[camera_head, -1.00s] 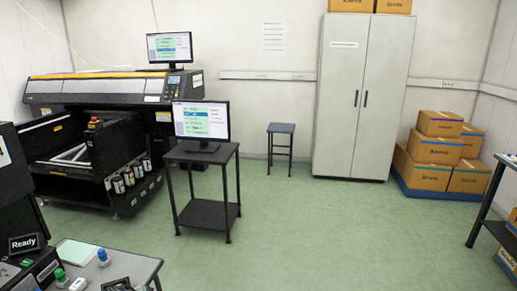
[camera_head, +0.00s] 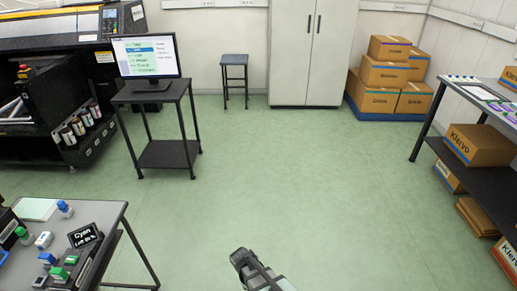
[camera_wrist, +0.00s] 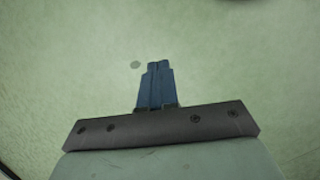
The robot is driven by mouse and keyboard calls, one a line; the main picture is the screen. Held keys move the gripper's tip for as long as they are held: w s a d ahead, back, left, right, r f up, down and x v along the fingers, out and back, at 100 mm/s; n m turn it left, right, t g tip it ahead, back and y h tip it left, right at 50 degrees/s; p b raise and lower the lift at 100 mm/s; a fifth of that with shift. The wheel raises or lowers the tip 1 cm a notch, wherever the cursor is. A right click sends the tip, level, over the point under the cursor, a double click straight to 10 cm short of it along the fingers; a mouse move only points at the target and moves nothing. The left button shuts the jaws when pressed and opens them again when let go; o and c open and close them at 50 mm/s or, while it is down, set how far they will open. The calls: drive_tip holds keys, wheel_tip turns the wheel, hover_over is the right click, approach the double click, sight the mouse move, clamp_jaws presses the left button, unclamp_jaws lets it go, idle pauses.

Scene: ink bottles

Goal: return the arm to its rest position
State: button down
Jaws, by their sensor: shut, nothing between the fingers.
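My gripper shows in the wrist view (camera_wrist: 158,72), its two blue fingers pressed together with nothing between them. Below the fingers is only green floor. In the head view a dark grey part of my arm (camera_head: 250,268) reaches in at the bottom centre, over open floor. The fingertips cannot be made out in the head view.
A black monitor stand (camera_head: 150,97), a stool (camera_head: 234,60), stacked boxes (camera_head: 385,75) and a right-hand shelf (camera_head: 455,165) surround clear green floor.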

drive_tip(key=s+d+f+m+g+y, duration=0.2)
drive_tip(key=s+d+m, duration=0.3)
drive_tip(key=s+d, duration=0.3)
drive_tip(key=s+d+f+m+g+y, duration=0.2)
drive_tip(key=s+d+m, duration=0.4)
drive_tip(key=s, duration=0.9)
wheel_tip(320, 180, down, 2)
drive_tip(key=shift+d+f+g, duration=0.2)
drive_tip(key=shift+d+g, duration=0.6)
drive_tip(key=shift+d, duration=0.25)
